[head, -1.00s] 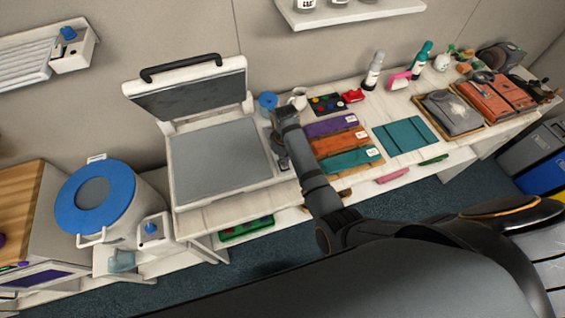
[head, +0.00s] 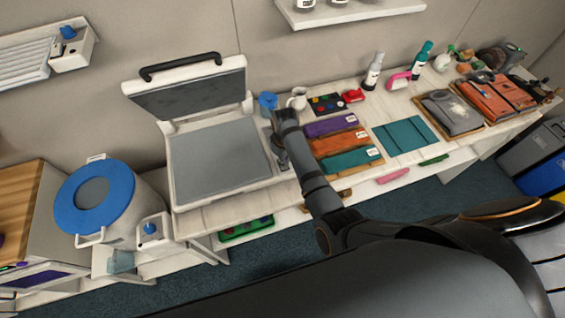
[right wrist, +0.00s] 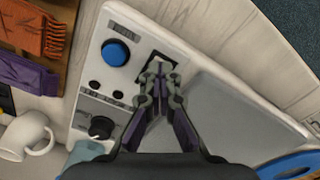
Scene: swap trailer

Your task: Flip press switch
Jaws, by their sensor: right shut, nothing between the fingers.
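The press (head: 225,160) is a white machine with a grey bed, and its lid (head: 195,92) with a black handle stands open. In the right wrist view its white panel (right wrist: 92,70) carries a blue round button (right wrist: 116,52), a black knob (right wrist: 101,127) and a dark rectangular switch (right wrist: 152,58). My right gripper (head: 281,160) is over the press's right side. In the right wrist view my right gripper (right wrist: 160,72) is shut and empty, its tips over the switch and partly hiding it. I cannot tell whether they touch it. My left gripper is not in view.
Folded purple, orange and teal cloths (head: 342,140) lie right of the press.

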